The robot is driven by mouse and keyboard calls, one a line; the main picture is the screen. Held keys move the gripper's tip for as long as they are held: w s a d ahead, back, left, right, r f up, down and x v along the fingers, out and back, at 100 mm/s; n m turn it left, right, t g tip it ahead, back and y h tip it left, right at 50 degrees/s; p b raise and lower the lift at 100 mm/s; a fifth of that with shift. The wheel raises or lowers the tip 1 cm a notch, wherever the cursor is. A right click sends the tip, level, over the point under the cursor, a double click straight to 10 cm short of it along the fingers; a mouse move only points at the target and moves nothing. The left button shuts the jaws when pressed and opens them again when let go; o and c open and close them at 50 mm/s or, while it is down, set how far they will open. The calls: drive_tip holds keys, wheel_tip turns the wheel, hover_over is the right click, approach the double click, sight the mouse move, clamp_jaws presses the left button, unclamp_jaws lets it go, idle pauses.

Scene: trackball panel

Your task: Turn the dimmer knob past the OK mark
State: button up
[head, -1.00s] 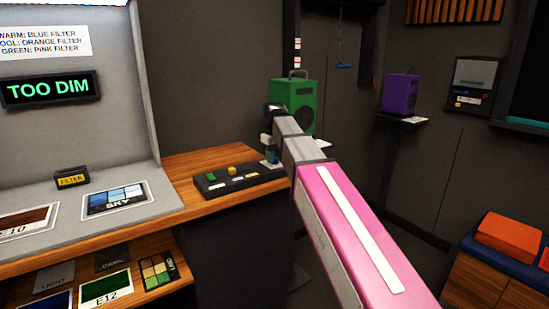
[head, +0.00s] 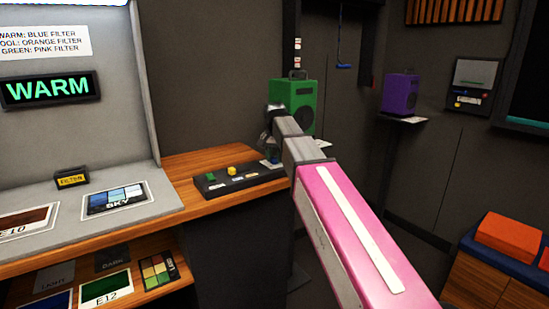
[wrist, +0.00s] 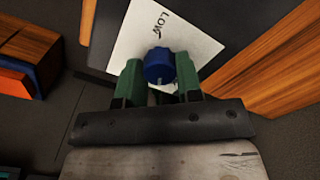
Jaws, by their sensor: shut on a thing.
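The dimmer knob (wrist: 160,64) is blue and round, on a white plate (wrist: 140,40) marked LOW in the wrist view. My gripper (wrist: 159,70) has its green fingers shut on either side of the knob. No OK mark can be read; part of the plate is hidden behind the fingers. In the head view my gripper (head: 270,152) is small and partly hidden by my arm, at the right end of the wooden counter. The lit display (head: 48,88) reads WARM.
A black control strip (head: 238,179) with coloured buttons lies on the counter (head: 190,166) left of my gripper. A green speaker (head: 303,97) stands behind my arm. A purple speaker (head: 400,93) sits on a shelf at the right. Filter cards lie at the left.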

sight(275, 157)
drive_tip(key=shift+m, duration=0.7)
drive_tip(key=o, duration=0.9)
drive_tip(key=shift+o, duration=0.2)
drive_tip(key=shift+r, duration=0.1)
wheel_tip(275, 157, up, 11)
drive_tip(key=shift+f, duration=0.2)
